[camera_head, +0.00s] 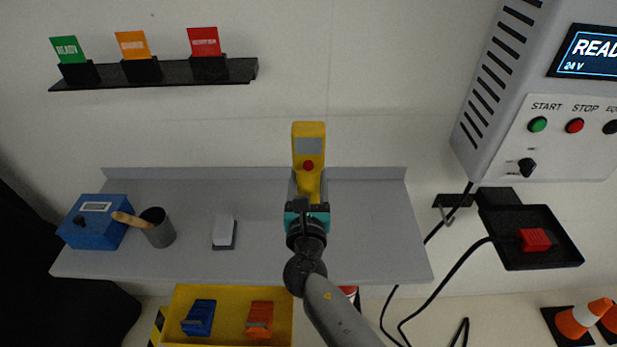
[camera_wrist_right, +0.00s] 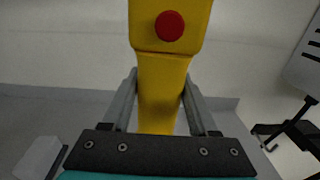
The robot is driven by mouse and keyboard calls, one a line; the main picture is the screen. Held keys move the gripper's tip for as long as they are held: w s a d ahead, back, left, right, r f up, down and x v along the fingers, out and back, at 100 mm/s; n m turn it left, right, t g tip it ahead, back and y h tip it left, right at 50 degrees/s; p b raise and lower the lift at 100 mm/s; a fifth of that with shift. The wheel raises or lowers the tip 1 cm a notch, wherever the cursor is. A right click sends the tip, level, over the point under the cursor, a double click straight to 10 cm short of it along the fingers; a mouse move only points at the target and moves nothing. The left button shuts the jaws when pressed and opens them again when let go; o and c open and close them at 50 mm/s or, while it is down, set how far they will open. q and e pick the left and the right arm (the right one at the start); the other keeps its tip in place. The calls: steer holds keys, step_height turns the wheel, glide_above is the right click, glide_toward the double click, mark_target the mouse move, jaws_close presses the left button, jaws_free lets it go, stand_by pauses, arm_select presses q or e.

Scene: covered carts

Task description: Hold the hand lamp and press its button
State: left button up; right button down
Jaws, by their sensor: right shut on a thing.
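The yellow hand lamp (camera_head: 310,133) is upright in the head view, with a grey panel near its top and a round red button (camera_head: 308,166) below that. My right gripper (camera_head: 308,188) is shut on the lamp's narrower lower part. In the right wrist view the yellow lamp (camera_wrist_right: 160,85) stands between the two grey fingers (camera_wrist_right: 160,100). The red button (camera_wrist_right: 170,25) shows above the fingers there, with nothing touching it. The lamp's lower end is partly hidden by the gripper. My left gripper is in neither view.
A grey shelf (camera_head: 370,225) lies behind and below the gripper. A blue box (camera_head: 97,222), a grey cup (camera_head: 157,228) and a white-topped block (camera_head: 223,232) stand on its left part. A control cabinet (camera_head: 520,135) hangs at the right, above a black tray (camera_head: 555,262). The shelf's right part is clear.

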arm_select(q)
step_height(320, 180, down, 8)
steer(key=b, duration=0.7)
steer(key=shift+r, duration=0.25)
arm_select(e)
steer(key=shift+f, duration=4)
steer(key=shift+f, duration=0.1)
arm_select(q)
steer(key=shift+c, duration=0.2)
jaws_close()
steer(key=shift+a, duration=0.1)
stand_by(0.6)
